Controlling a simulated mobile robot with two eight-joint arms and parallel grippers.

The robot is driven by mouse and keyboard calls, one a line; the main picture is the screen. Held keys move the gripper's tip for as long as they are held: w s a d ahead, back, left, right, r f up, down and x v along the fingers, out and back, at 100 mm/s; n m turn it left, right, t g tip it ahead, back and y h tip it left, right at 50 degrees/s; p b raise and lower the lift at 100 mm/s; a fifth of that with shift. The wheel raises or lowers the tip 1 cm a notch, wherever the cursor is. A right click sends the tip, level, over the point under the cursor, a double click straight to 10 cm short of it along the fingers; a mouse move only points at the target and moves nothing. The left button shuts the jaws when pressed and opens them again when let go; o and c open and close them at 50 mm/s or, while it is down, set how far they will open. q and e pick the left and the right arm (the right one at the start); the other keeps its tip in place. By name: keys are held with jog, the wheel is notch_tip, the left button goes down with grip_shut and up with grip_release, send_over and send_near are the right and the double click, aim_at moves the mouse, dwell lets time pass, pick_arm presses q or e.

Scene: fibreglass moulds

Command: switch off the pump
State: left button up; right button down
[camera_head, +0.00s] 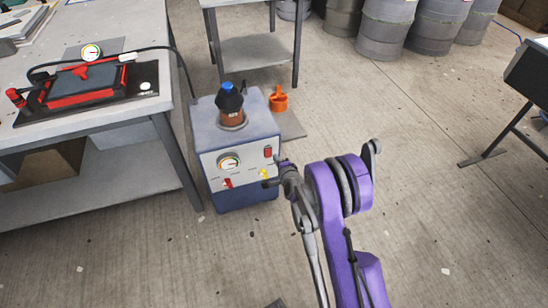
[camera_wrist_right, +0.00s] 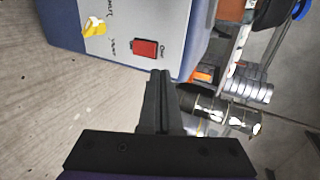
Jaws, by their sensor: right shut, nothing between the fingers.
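Contact cannot be told.
A workbench (camera_head: 150,97) stands left of the pump, with a red-framed mould (camera_head: 82,85) on a black plate and a hose running off its edge. An orange container (camera_head: 278,99) is behind the pump. Grey drums (camera_head: 385,30) stand at the back.

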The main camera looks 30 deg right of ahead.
pick_arm(q)
jog(key=shift+s+r, duration=0.1)
jog(key=shift+r, duration=0.2)
pick_arm(e)
jog(key=s+r, duration=0.2)
jog(key=s, duration=0.1)
jog(key=shift+a+r, duration=0.25)
jog(key=shift+a, duration=0.1)
jog(key=shift+a, duration=0.1)
jog(key=s+a+r+n+g+y, duration=0.3)
jog(key=s+a+r+n+g, duration=0.1)
jog(key=s+a+r+n, duration=0.75)
jog(key=s+a+n+g, duration=0.2)
jog(key=s+a+n, duration=0.25)
jog(key=s, duration=0.65)
jog(key=s+a+n+g, duration=0.25)
jog(key=s+n, duration=0.25)
jog(key=s, duration=0.5)
pick_arm(q)
notch_tip(320, 180, up, 20)
jog(key=w+t+p, duration=0.1)
jog(key=w+p, duration=0.1)
jog(key=p, duration=1.6)
pick_arm(e)
notch_tip(320, 180, up, 20)
jog(key=w+t, duration=0.1)
jog(key=w, duration=0.1)
jog(key=shift+f, duration=0.15)
